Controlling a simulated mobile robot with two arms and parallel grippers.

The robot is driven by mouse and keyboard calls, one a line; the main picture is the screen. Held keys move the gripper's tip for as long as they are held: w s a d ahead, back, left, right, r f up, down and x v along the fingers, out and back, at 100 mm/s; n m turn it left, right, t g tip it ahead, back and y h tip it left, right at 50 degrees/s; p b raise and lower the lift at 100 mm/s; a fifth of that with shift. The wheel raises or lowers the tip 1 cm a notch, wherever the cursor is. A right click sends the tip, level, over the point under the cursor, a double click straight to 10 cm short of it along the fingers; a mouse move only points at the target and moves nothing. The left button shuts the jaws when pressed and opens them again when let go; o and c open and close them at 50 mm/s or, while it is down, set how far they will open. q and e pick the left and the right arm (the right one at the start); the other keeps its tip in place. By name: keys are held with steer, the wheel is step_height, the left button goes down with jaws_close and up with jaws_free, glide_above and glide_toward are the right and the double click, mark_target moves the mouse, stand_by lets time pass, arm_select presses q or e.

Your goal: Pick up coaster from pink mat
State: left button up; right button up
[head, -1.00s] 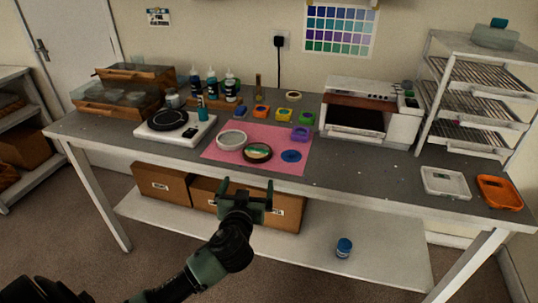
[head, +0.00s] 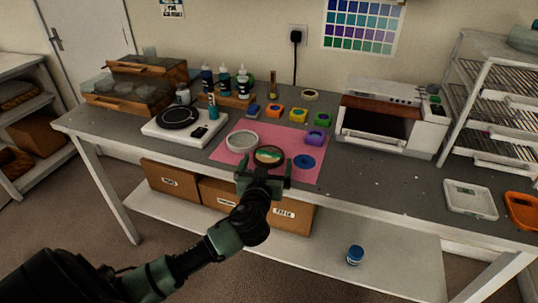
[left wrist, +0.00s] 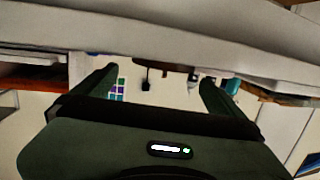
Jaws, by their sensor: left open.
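The pink mat (head: 228,157) lies on the grey workbench. On its front part is a round, dark-rimmed piece with a green and cream face (head: 268,156), which looks like the coaster. A pale grey round dish (head: 242,141) sits to its left and a flat blue disc (head: 304,162) to its right. My left gripper (head: 264,171) is open and empty, at the bench's front edge, just in front of the dark-rimmed piece in the picture. Its fingers (left wrist: 155,88) stand wide apart in the left wrist view, where the coaster cannot be made out. My right gripper is not in view.
A purple holder (head: 317,138) stands at the mat's right edge. Behind are small coloured holders and bottles (head: 225,80). The front edge (head: 370,197) right of the mat is mostly clear.

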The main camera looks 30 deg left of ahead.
mark_target(269, 153)
arm_select(q)
steer(key=x, duration=0.4)
steer(key=shift+w+a+f+p, duration=0.25)
steer(key=shift+a+f+p, duration=0.05)
steer(key=shift+f+p, duration=0.1)
steer(key=c, duration=1.2)
